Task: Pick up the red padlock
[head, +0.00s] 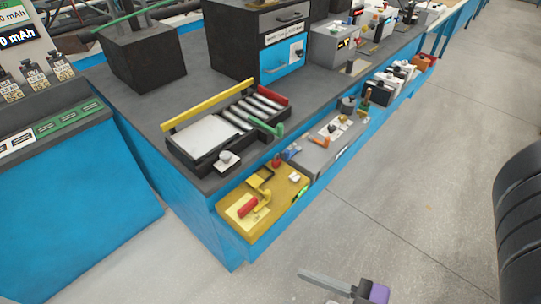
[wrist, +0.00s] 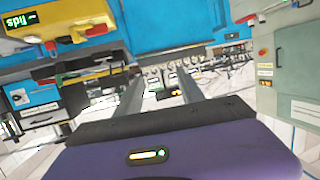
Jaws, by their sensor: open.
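A small red object (head: 248,207), which looks like the red padlock, lies on a pale patch in the yellow tray (head: 236,229) at the near end of the bench. Its shackle cannot be made out at this size. A yellow piece lies right beside it. My gripper (head: 319,287) is at the bottom of the head view, over the floor, right of the tray and well apart from it. Its fingers are spread and empty in the wrist view (wrist: 160,85). The wrist view also shows a yellow tray (wrist: 62,18) at the top left; the padlock is not clear there.
A grey bin (head: 327,158) with small parts adjoins the yellow tray along the blue ledge. A black tray (head: 187,166) with a yellow bar stands on the bench above. The floor (head: 400,215) to the right is clear; a black ribbed object (head: 520,215) stands at the right edge.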

